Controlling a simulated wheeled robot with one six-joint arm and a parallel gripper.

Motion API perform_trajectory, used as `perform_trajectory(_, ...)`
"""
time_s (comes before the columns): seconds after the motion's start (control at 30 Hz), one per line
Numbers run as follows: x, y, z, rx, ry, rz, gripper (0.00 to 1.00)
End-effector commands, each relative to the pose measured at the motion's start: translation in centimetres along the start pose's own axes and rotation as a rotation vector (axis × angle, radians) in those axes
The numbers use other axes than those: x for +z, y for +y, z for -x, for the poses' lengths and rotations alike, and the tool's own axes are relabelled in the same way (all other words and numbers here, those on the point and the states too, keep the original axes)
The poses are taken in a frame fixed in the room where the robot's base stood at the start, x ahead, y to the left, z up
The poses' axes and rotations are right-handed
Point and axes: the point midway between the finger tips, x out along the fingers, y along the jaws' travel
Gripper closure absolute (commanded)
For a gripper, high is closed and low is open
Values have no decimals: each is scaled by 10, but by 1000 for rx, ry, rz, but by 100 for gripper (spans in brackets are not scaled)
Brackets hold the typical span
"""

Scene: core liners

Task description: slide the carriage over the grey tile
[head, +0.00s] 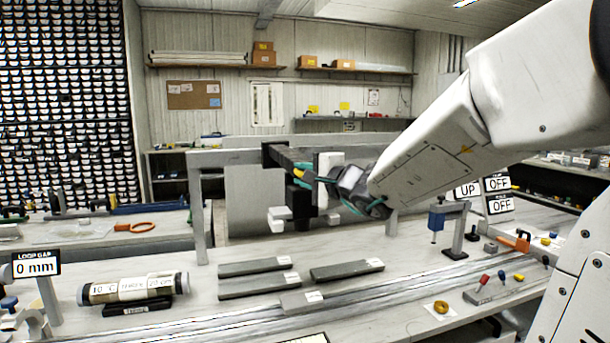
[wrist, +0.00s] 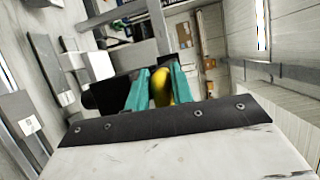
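The carriage (head: 300,197) is a black block with white parts, hanging at the overhead beam of a grey gantry (head: 201,215). My gripper (head: 301,174) is at the carriage's side, its teal fingers closed around a yellow handle. In the wrist view the yellow handle (wrist: 161,88) sits between both fingers (wrist: 158,90). Several flat grey tiles lie on the bench below: a back left one (head: 250,268), a middle one (head: 258,286), a right one (head: 347,270) and a smaller, lighter front one (head: 297,303). Their labels are too small to read. I cannot tell which tile is directly below the carriage.
A core tube (head: 133,288) lies at the left beside a "LOOP GAP 0 mm" sign (head: 37,263). Signs at the right (head: 483,195) read UP, OFF and OFF. A blue-topped stand (head: 437,222) is right of the gantry. Metal rails (head: 230,322) run along the bench front.

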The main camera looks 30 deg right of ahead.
Motion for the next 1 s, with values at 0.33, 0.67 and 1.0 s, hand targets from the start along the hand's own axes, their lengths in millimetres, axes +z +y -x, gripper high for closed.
perform_trajectory(0.33,1,0,0,-1,-3,1,58)
perform_trajectory(0.67,0,-1,45,-3,1,2,58)
perform_trajectory(1.0,0,0,78,-1,-1,1,58)
